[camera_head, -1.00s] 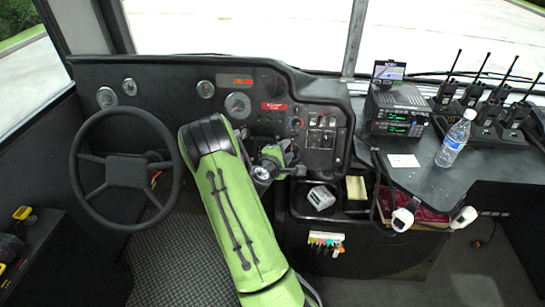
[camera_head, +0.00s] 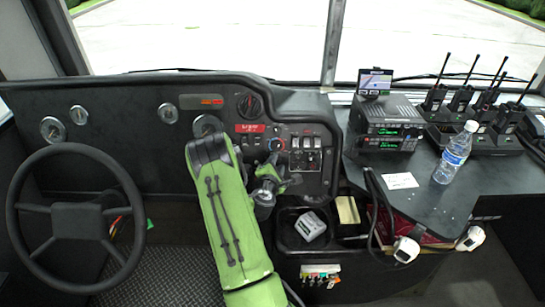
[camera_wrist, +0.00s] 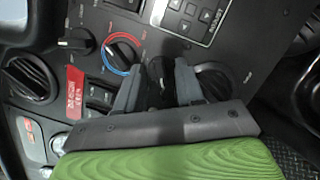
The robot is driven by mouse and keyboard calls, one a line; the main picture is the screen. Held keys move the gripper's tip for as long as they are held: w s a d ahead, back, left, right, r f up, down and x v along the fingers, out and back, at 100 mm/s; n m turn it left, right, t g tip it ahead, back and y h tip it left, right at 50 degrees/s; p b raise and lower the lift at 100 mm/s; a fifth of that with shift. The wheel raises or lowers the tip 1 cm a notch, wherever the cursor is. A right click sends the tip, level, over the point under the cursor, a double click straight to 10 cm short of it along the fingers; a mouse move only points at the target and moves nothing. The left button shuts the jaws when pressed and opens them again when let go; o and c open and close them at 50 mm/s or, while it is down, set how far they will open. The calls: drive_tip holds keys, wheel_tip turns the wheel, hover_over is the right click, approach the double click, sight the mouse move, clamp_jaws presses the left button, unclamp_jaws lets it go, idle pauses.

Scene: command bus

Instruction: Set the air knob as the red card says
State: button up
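The red card (camera_head: 250,128) is on the dashboard panel; it also shows in the wrist view (camera_wrist: 74,92), turned sideways, its writing too small to read surely. Right of it is a knob with a red and blue ring (camera_head: 276,145), clear of my fingers in the wrist view (camera_wrist: 122,53). Another black knob (camera_wrist: 75,40) is to its left. I cannot tell which is the air knob. My gripper (camera_head: 272,168) is in front of the panel. In the wrist view its two fingers (camera_wrist: 159,75) are apart, with a dark knob-like part between or behind them, contact unclear.
Dark rocker switches (camera_wrist: 100,95) lie near the left finger, and a button pad (camera_wrist: 190,15) is above. The steering wheel (camera_head: 75,218) is at left. Radios (camera_head: 392,125) and a water bottle (camera_head: 456,153) stand on the right counter. A tray with a grey box (camera_head: 310,226) is below the panel.

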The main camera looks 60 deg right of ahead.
drive_tip(key=shift+d, duration=0.1)
clamp_jaws()
